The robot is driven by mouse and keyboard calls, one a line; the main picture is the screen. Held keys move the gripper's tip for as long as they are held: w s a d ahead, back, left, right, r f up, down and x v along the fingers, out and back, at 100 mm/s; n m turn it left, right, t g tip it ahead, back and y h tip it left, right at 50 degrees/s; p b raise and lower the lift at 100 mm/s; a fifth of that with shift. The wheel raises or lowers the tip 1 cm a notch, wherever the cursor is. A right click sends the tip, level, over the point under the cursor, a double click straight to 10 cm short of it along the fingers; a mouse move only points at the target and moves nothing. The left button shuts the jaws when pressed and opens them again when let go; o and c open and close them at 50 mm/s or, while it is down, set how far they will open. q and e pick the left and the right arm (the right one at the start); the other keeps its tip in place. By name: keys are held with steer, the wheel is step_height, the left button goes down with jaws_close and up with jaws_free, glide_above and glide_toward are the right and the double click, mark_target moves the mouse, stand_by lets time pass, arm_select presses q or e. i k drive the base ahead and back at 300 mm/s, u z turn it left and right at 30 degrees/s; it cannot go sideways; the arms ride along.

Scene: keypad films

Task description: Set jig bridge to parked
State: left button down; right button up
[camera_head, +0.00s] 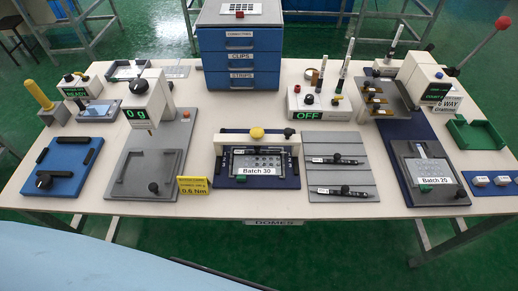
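The jig bridge (225,142) is a cream bar with a round yellow knob (257,133) on its middle. It spans left to right over the back part of a dark blue jig base (228,183) at the table's centre. A keypad film with rows of dots (257,160) lies in a frame below the bar, with a "Batch 30" label (252,171) in front. A small black knob (289,132) stands by the bar's right end. I cannot tell whether the bar touches the film. Neither of my grippers is in view.
A grey tray with dark pen-like tools (340,177) adjoins the jig on the right. A yellow "0.6 Nm" card (193,188) stands at its front left. Blue drawers (240,60) stand behind.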

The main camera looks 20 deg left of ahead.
mark_target(287, 138)
steer(key=z, duration=1.15)
steer(key=i, duration=0.35)
steer(key=u, duration=1.7)
